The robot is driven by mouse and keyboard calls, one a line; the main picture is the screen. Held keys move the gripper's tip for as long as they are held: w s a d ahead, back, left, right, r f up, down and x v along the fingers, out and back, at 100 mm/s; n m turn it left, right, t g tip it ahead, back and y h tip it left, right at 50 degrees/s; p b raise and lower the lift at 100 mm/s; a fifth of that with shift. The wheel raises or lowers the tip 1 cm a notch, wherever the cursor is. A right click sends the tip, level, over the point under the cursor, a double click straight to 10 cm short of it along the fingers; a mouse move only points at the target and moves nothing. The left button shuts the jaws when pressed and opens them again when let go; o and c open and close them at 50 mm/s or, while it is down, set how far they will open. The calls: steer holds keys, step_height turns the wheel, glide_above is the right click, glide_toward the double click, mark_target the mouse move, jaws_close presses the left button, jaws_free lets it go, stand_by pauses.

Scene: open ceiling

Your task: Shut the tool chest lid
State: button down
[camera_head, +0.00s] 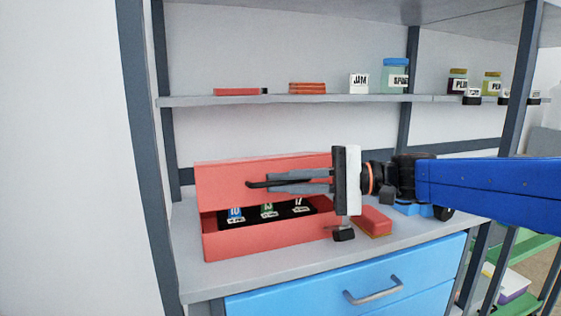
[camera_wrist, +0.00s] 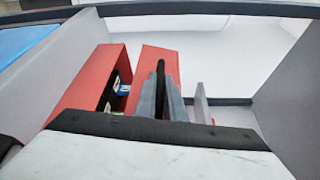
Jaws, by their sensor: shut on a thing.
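The red tool chest (camera_head: 268,238) stands on the grey worktop. Its red lid (camera_head: 215,181) is partly open, tilted up at the back. Several labelled items show on the black interior (camera_head: 285,211) under it. My gripper (camera_head: 268,182) reaches in from the right, in front of the lid. Its grey fingers are closed around a thin black bar at the lid's face, which looks like the lid's handle (camera_head: 254,185). In the wrist view the fingers (camera_wrist: 162,95) lie against the lid (camera_wrist: 148,60), with the chest body (camera_wrist: 92,80) to the left.
A red block (camera_head: 373,222) with a yellowish base lies on the worktop (camera_head: 215,283) right of the chest, below my gripper. A shelf (camera_head: 300,101) above holds jars and small red items. A blue drawer (camera_head: 320,293) is below the worktop. Dark posts (camera_head: 148,150) frame the unit.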

steer(key=shift+s+d+f, duration=0.1)
steer(key=shift+s+f, duration=0.15)
steer(key=shift+f, duration=0.4)
steer(key=shift+s+d+f, duration=0.1)
steer(key=shift+s+f, duration=0.15)
steer(key=shift+f, duration=0.35)
steer(key=c, duration=2.1)
jaws_free()
steer(key=shift+s+d+r, duration=0.15)
steer(key=shift+s+d, duration=0.15)
steer(key=shift+d, duration=2.55)
steer(key=shift+s+d+r, duration=0.2)
steer(key=shift+s+d, duration=0.15)
steer(key=shift+d, duration=2.55)
steer(key=shift+s+d+r, duration=0.15)
steer(key=shift+s+d, duration=0.15)
steer(key=shift+d, duration=2.55)
